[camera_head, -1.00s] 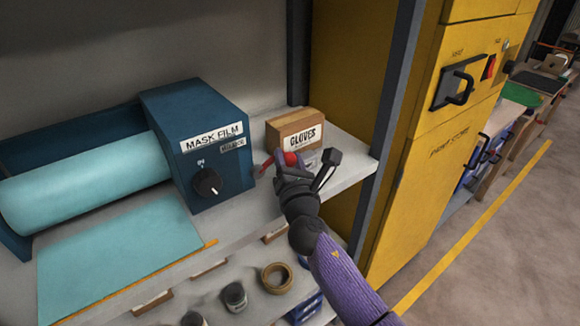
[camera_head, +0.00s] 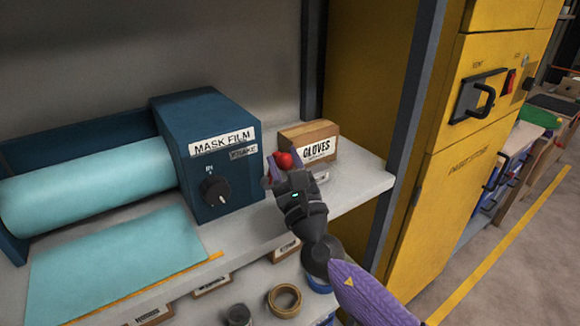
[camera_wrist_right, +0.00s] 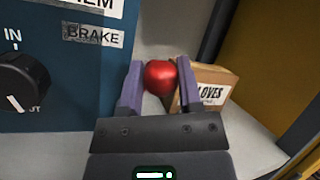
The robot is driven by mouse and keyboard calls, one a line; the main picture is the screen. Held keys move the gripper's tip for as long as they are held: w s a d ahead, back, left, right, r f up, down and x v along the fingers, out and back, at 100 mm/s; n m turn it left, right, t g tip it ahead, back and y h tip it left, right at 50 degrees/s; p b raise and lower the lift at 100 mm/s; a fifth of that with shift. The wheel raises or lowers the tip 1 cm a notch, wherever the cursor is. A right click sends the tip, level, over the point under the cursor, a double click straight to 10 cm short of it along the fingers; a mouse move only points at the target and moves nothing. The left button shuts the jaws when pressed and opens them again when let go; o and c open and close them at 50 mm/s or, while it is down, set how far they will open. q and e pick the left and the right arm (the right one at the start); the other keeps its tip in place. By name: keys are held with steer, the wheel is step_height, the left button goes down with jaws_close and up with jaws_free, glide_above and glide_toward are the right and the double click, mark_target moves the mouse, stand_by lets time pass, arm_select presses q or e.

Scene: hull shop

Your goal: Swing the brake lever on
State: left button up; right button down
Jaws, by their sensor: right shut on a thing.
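The brake lever's red knob (camera_head: 286,160) shows beside the blue mask film unit (camera_head: 212,150), at its right end. In the right wrist view the red knob (camera_wrist_right: 160,77) sits between the purple fingers of my right gripper (camera_wrist_right: 160,90). My right gripper (camera_head: 281,168) is shut on the knob. The lever's arm below the knob is hidden by the gripper. A "BRAKE" label (camera_wrist_right: 93,36) is on the unit's face. My left gripper is not in view.
A cardboard gloves box (camera_head: 310,142) stands just behind the knob on the grey shelf (camera_head: 352,186). A black knob (camera_head: 215,190) marked IN is on the unit's face. A dark post and yellow cabinet (camera_head: 450,130) stand to the right.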

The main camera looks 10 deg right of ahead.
steer(key=shift+s+a+r+n+y, duration=0.15)
steer(key=shift+a+n+y, duration=0.2)
steer(key=shift+n, duration=0.45)
steer(key=shift+c, duration=1.6)
jaws_free()
steer(key=shift+y, duration=0.25)
steer(key=b+v, duration=0.1)
steer(key=v, duration=0.9)
